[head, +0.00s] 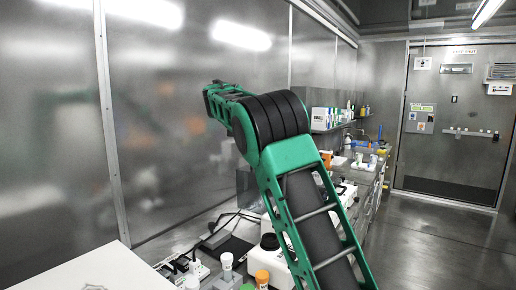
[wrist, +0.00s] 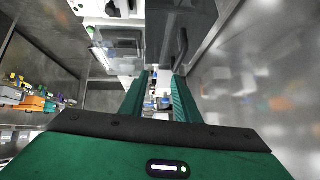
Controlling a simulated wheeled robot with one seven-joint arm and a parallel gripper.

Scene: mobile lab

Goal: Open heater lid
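My gripper (wrist: 161,77) shows in the wrist view with its two green fingers apart, and nothing is held between them. In the head view my green arm rises through the middle and bends left; its fingers cannot be made out there. The heater and its lid cannot be identified for sure. A grey, see-through boxy part (wrist: 120,45) on a white device lies beyond the left fingertip in the wrist view, apart from the fingers. White bench equipment (head: 268,262) stands behind and left of my arm in the head view, partly hidden by it.
An orange-capped bottle (head: 262,277) and a white-topped tube (head: 226,262) stand at the bench front. A white surface (head: 95,270) fills the lower left. A metal wall (head: 200,130) runs close along the bench. Open floor (head: 440,245) lies to the right, before a door (head: 455,125).

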